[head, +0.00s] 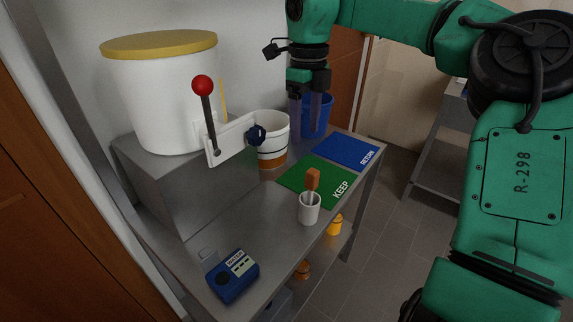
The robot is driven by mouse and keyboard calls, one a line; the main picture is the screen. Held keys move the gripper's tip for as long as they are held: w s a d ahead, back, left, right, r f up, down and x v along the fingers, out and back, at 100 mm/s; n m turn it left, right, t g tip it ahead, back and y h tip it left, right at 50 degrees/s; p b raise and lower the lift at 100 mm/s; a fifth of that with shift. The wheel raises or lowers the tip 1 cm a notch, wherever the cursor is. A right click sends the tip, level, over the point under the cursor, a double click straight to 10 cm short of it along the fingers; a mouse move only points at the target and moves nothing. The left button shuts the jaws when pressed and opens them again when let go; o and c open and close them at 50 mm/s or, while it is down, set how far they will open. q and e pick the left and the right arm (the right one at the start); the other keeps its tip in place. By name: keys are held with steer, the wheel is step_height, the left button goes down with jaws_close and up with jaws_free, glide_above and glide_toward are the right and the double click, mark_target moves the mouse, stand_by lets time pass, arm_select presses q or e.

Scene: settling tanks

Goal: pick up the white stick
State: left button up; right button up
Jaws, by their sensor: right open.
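A white cup (309,209) stands upright on the metal bench near its front edge. A thin pale stem with an orange-brown block on top (312,180) stands in the cup; its lower end is hidden inside. I cannot tell whether this stem is the white stick, and no other white stick shows clearly. My right gripper (306,118) points down, open, at the blue bucket (319,115) beyond the green mat. It is apart from the cup, which is nearer to me. I cannot tell whether its fingers are inside the bucket. My left gripper is out of view.
A green KEEP mat (303,180) and blue RETURN mat (345,150) lie on the bench. A white bucket (272,140), a large white tank (160,100) with a red-knobbed lever (204,100), and a blue meter (231,277) stand around. A lower shelf holds orange items.

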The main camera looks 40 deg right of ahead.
glide_above(313, 171)
steer(key=s, duration=0.2)
step_height(313, 171, down, 5)
steer(key=f, duration=0.1)
steer(key=w+f+p, duration=0.1)
steer(key=f, duration=0.1)
steer(key=w+f, duration=0.1)
steer(key=shift+a+f+p, duration=0.2)
steer(key=shift+p, duration=0.1)
steer(key=f, duration=0.2)
steer(key=f+p, duration=0.1)
steer(key=f, duration=0.1)
steer(key=shift+s+d, duration=0.15)
steer(key=shift+d, duration=0.1)
steer(key=shift+a, duration=0.1)
steer(key=c, duration=0.4)
steer(key=shift+w, duration=0.2)
steer(key=c, duration=0.5)
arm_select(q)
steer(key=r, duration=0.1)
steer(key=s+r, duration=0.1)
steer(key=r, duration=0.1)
arm_select(e)
steer(key=shift+s, duration=0.1)
jaws_close()
